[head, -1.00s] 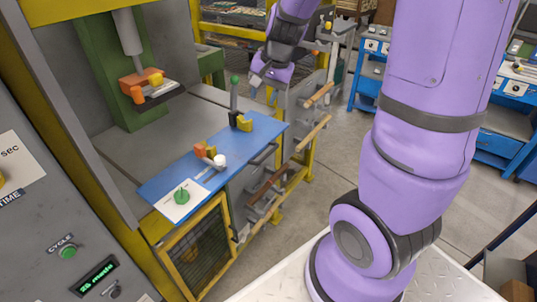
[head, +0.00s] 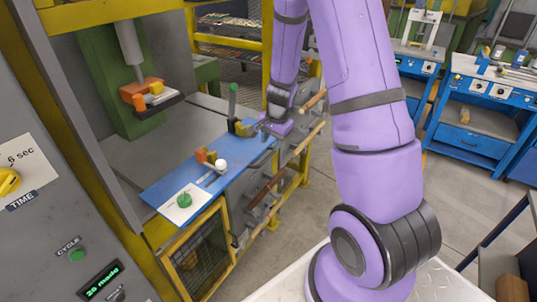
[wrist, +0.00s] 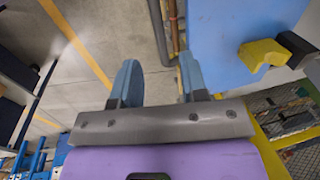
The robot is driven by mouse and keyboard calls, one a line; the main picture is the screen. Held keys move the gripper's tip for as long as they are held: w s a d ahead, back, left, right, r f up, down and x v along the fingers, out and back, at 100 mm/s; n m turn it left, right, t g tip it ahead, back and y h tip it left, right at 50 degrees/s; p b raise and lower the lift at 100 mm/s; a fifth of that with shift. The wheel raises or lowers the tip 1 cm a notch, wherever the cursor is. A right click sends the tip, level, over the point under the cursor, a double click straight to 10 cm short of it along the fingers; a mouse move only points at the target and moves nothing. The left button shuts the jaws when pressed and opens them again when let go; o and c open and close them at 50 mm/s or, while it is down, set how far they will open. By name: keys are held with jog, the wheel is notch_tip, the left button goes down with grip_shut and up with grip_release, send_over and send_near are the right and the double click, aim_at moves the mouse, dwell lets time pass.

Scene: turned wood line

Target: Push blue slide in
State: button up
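The blue slide (head: 232,182) is a flat blue plate at the front of the machine, below and to the right of the press head (head: 146,95). It carries a white card with a green knob (head: 184,200), a white-knobbed lever (head: 220,165) and a yellow block (head: 243,129) by a green-topped lever. My gripper (head: 270,128) is at the far right end of the slide. In the wrist view, my gripper (wrist: 160,82) has its two fingers apart with only floor between them. The slide (wrist: 225,45) lies just beside the right finger; I cannot tell whether they touch.
Wooden-handled levers (head: 268,186) line the machine's front below the slide. A yellow mesh guard (head: 203,258) is beneath. A grey control panel (head: 60,215) stands at left. Blue workbenches (head: 470,145) stand at right, with open floor between.

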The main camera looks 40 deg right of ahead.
aim_at(268, 156)
jog(key=shift+w+a+f, duration=0.1)
jog(key=shift+w+f, duration=0.05)
jog(key=shift+f, duration=0.85)
jog(key=shift+w+a+f, duration=0.1)
jog(key=shift+w+f, duration=0.1)
jog(key=shift+f, duration=0.85)
jog(key=shift+w+a+f, duration=0.1)
jog(key=shift+w+f, duration=0.05)
jog(key=shift+f, duration=0.85)
jog(key=shift+d, duration=0.1)
grip_shut()
